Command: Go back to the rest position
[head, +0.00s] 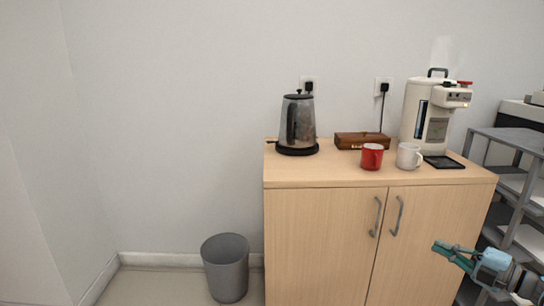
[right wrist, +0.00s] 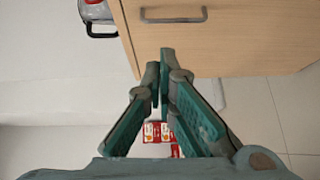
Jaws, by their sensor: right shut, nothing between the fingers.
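My right gripper (head: 440,247) is at the lower right of the head view, in front of the right side of the wooden cabinet (head: 320,235) and below its top. Its fingers are closed together and empty. My left gripper is not in view.
On the cabinet stand a kettle (head: 298,124), a wooden box (head: 361,140), a red mug (head: 372,156), a white mug (head: 409,156) and a hot-water dispenser (head: 428,110). A grey bin (head: 226,268) stands left. A grey shelf rack (head: 512,190) stands right.

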